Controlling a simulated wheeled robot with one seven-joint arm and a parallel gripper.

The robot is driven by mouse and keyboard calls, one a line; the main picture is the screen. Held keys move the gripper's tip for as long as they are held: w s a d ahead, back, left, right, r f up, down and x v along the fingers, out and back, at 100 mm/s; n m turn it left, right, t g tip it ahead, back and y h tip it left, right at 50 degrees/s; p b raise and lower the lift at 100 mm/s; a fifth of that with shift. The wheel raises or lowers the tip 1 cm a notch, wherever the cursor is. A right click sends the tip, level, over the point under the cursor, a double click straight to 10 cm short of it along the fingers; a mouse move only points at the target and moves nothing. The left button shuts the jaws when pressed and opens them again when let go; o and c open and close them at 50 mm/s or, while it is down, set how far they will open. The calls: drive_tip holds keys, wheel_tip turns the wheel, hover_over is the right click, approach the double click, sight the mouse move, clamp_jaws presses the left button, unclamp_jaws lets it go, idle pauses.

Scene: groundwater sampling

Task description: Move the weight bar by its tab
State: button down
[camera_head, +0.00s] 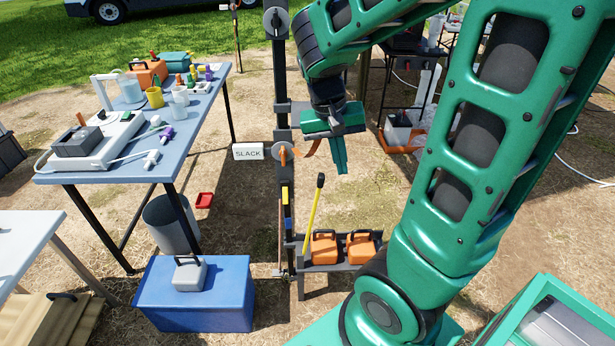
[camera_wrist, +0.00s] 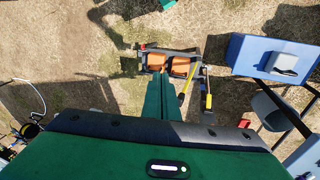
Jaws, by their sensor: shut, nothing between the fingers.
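My gripper (camera_head: 341,165) is green, shut and empty, pointing down beside the dark upright post (camera_head: 282,80). Below, a low dark rack (camera_head: 325,268) holds two orange blocks with black handles (camera_head: 323,250). I cannot tell which piece is the weight bar.
A white SLACK sign (camera_head: 248,151) is beside the post, near an orange-marked knob (camera_head: 283,154). A blue table (camera_head: 110,172) with instruments stands left. A blue cooler (camera_head: 196,310) carries a grey handled block (camera_head: 189,274).

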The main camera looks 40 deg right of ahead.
drive_tip(key=w+a+f+t+h, duration=0.1)
drive_tip(key=w+a+f+h, duration=0.2)
drive_tip(key=w, duration=0.5)
drive_tip(key=w+a+f+h, duration=0.1)
drive_tip(key=w+a+f, duration=0.2)
drive_tip(key=w+a, duration=0.35)
drive_tip(key=d+f, duration=0.8)
drive_tip(key=d, duration=0.3)
drive_tip(key=shift+f, duration=0.3)
drive_tip(key=shift+s+t, duration=0.2)
drive_tip(key=shift+t, duration=0.1)
